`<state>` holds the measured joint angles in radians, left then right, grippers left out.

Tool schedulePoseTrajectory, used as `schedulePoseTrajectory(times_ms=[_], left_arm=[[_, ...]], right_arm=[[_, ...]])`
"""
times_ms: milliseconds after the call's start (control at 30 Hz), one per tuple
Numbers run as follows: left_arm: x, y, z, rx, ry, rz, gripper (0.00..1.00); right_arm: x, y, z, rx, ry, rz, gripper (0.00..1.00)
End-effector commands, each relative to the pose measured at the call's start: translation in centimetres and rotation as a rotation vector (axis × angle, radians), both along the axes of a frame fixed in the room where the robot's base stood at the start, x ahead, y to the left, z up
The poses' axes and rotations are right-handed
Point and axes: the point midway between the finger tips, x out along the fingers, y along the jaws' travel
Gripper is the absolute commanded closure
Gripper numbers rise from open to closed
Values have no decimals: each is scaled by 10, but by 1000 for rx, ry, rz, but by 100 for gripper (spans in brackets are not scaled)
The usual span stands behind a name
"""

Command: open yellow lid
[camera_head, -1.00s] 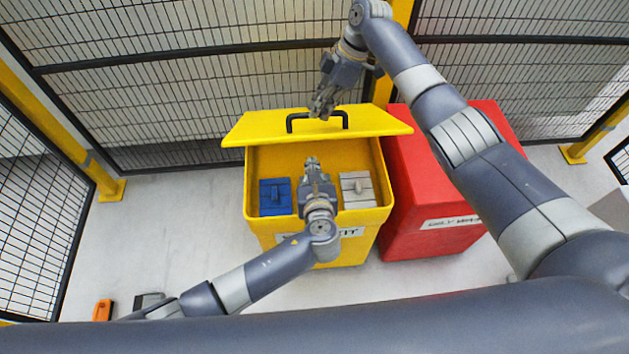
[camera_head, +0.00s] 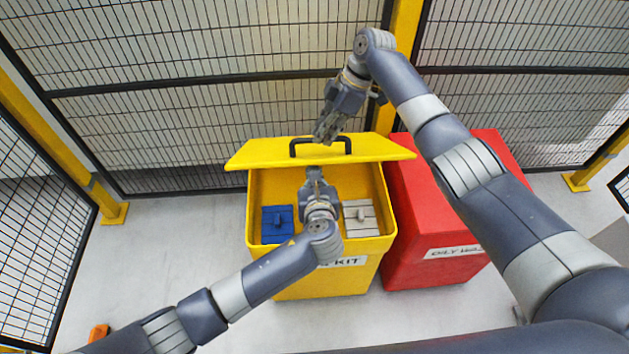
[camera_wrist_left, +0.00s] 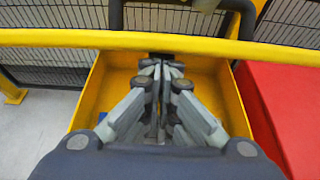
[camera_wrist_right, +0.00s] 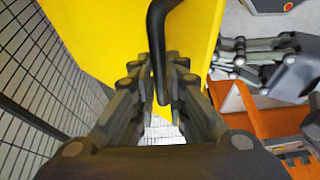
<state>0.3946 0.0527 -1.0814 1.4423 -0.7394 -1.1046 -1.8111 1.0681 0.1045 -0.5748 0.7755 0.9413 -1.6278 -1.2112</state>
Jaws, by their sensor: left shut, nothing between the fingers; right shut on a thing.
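The yellow lid (camera_head: 270,152) stands raised above the open yellow bin (camera_head: 330,286) in the head view, with its black handle (camera_head: 321,141) on top. My right gripper (camera_head: 323,136) is shut on the handle; the right wrist view shows the black bar (camera_wrist_right: 158,62) between its fingers (camera_wrist_right: 162,95). My left gripper (camera_head: 314,174) is shut and empty at the bin's opening, below the lid. In the left wrist view its fingertips (camera_wrist_left: 161,62) sit close together beneath the lid's edge (camera_wrist_left: 90,39). The lid hides the back of the bin.
A blue case (camera_head: 277,225) and a grey case (camera_head: 361,219) lie inside the bin. A red bin (camera_head: 432,262) stands close at the right. Mesh fencing (camera_head: 190,120) and a yellow post (camera_head: 402,40) rise behind. Clear floor (camera_head: 180,240) lies to the left.

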Motion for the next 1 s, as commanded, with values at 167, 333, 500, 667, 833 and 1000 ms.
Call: schedulePoseTrajectory(times_ms=[167, 333, 500, 667, 833, 1000], left_arm=[[8, -1, 15, -6, -30, -1, 100], [9, -1, 16, -8, -32, -1, 100], [9, -1, 15, -6, -30, 0, 100], [8, 0, 14, -5, -28, 1, 100], [7, 0, 13, -4, -25, 1, 100], [7, 0, 11, -3, -22, 1, 100]], right_arm=[[-5, -3, -14, -12, 19, -5, 100], [-6, -2, -14, -13, 24, -3, 67], [-6, -2, -13, -11, 23, -1, 67], [-6, -2, -11, -9, 21, -1, 67], [-3, -6, 3, -7, 16, -1, 67], [-2, -19, 36, -6, 14, -3, 67]])
